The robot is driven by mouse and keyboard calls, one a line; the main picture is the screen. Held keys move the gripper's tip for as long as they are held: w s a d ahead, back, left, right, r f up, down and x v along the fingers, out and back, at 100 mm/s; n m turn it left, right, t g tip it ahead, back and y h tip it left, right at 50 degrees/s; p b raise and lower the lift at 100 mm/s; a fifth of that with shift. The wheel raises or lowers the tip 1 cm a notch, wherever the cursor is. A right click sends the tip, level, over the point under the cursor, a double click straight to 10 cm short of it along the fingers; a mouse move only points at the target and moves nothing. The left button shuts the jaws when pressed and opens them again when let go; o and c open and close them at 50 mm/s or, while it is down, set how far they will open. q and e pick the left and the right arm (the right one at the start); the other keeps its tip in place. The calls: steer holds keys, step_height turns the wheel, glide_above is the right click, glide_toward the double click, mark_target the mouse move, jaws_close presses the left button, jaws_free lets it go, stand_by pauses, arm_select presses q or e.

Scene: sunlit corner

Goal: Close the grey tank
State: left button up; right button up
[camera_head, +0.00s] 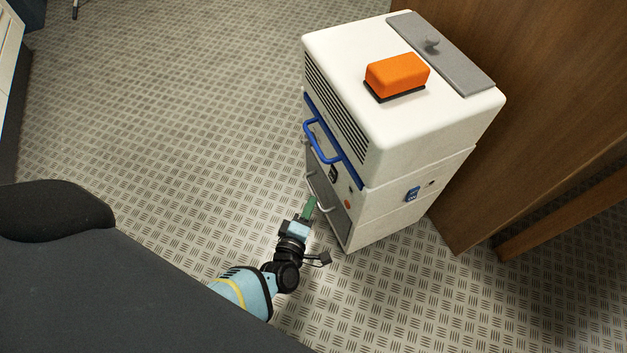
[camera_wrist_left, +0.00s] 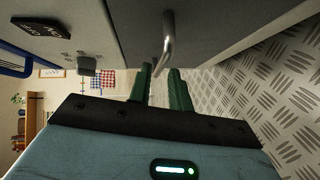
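The grey tank (camera_head: 341,219) is in the lower front of a white machine (camera_head: 400,150), with a pale metal handle (camera_head: 318,193) on its front. It appears to stand out a little from the white body, but its exact gap is hard to judge. In the left wrist view the tank's grey face (camera_wrist_left: 225,22) fills the top, with the handle (camera_wrist_left: 168,45) hanging just ahead of my fingers. My left gripper (camera_head: 309,207) is beside the handle. Its green fingers (camera_wrist_left: 160,72) are apart, with nothing clearly held between them. My right gripper is not in view.
A blue handle (camera_head: 319,143) sits above the tank. An orange block with a dark base (camera_head: 397,76) and a grey plate (camera_head: 440,52) lie on top of the machine. Brown wood panels (camera_head: 560,90) stand at right. The patterned floor (camera_head: 190,110) is clear at left.

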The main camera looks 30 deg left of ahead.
arm_select(q)
steer(key=v, duration=0.2)
steer(key=shift+s+p, duration=0.3)
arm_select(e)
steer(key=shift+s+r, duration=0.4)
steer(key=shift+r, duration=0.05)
